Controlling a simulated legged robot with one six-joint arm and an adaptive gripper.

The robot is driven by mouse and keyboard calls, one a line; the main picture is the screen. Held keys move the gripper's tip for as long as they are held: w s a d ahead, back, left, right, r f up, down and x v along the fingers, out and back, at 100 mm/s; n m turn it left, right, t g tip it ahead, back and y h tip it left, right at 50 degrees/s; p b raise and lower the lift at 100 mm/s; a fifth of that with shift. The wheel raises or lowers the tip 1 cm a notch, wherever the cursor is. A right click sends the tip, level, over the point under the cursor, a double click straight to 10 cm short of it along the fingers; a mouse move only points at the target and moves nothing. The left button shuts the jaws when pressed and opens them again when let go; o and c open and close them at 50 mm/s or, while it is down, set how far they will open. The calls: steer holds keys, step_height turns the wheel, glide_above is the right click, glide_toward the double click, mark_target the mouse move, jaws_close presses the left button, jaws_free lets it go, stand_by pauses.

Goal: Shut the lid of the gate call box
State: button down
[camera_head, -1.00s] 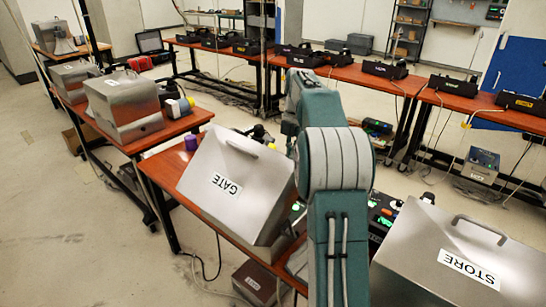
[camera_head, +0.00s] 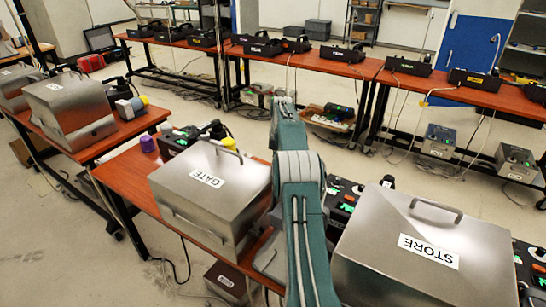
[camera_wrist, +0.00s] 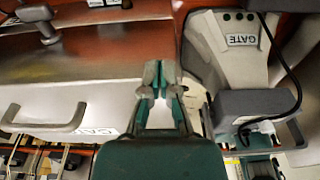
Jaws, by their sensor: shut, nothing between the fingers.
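The gate call box (camera_head: 200,225) is a brushed-metal case on the near red table in the head view. Its lid (camera_head: 180,178), with the GATE label and a bar handle, lies about level on the case; I cannot tell whether a thin gap remains. In the wrist view the lid (camera_wrist: 95,92) fills the left side, with its handle (camera_wrist: 45,118) at lower left. My gripper (camera_wrist: 158,78) is shut and empty by the lid's right part in that view; contact is unclear. My arm hides the gripper in the head view.
A grey unit labelled GATE (camera_wrist: 225,50) with a dark cable is right of my gripper. The STORE box (camera_head: 425,250) stands close on the right. A purple cylinder (camera_head: 148,144) is behind the gate box. More boxes line the left table.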

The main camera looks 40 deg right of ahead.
steer(key=shift+w+a+f, duration=0.1)
steer(key=shift+f, duration=0.25)
stand_by(0.3)
